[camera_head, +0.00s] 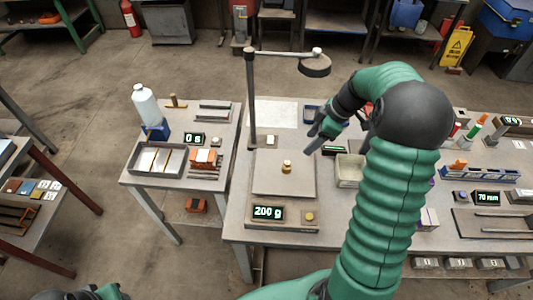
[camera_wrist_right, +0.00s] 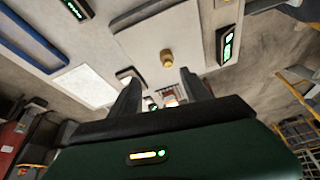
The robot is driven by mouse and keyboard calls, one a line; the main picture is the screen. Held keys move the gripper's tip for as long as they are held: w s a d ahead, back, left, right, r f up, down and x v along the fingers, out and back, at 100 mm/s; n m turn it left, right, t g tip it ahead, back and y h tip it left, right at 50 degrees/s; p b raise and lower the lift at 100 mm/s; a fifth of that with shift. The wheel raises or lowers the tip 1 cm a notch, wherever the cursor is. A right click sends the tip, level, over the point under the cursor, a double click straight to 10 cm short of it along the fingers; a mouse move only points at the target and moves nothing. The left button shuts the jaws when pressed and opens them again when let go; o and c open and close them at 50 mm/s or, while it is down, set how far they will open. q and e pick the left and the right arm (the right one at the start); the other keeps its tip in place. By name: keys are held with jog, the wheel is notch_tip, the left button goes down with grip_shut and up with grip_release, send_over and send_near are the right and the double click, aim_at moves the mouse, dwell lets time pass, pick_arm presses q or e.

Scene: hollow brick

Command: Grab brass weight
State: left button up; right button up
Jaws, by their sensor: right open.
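The brass weight (camera_head: 287,167) stands upright on the flat plate of a scale (camera_head: 270,185) whose display reads 200 g. In the right wrist view the weight (camera_wrist_right: 167,57) is beyond the fingertips, near the middle of the plate (camera_wrist_right: 195,35). My right gripper (camera_head: 311,143) is above the table, to the right of the weight and apart from it. In the wrist view its two fingers (camera_wrist_right: 160,85) are spread with nothing between them. My left gripper is not clearly visible; only a dark and green part of my arm shows at the bottom left.
A lamp post (camera_head: 251,95) rises behind the scale, its arm reaching right. A pale tray (camera_head: 349,171) lies right of the scale, near my right arm. A side table at left holds a bottle (camera_head: 145,104), a tray and a 0 s display (camera_head: 194,139).

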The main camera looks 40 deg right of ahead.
aim_at(290, 165)
jog(key=x, duration=0.3)
jog(key=p+x, duration=0.1)
jog(key=x, duration=0.2)
jog(key=a+x, duration=0.1)
jog(key=x, duration=0.3)
jog(key=shift+s+a, duration=0.1)
jog(key=shift+s, duration=0.1)
jog(key=p+x, duration=0.2)
jog(key=x, duration=0.1)
jog(key=shift+s+f, duration=0.15)
jog(key=shift+f, duration=0.1)
jog(key=shift+a+f, duration=0.15)
jog(key=shift+f, duration=0.1)
jog(key=shift+w+a+f, duration=0.1)
jog(key=shift+w+a, duration=0.1)
jog(key=shift+w, duration=0.05)
jog(key=shift+a, duration=0.1)
jog(key=c, duration=0.4)
pick_arm(q)
jog(key=r, duration=0.1)
jog(key=s+r, duration=0.1)
jog(key=r, duration=0.1)
jog(key=shift+s+a+r, duration=0.25)
jog(key=shift+s+r, duration=0.05)
jog(key=shift+s, duration=0.1)
pick_arm(e)
jog(key=shift+d, duration=0.2)
grip_shut()
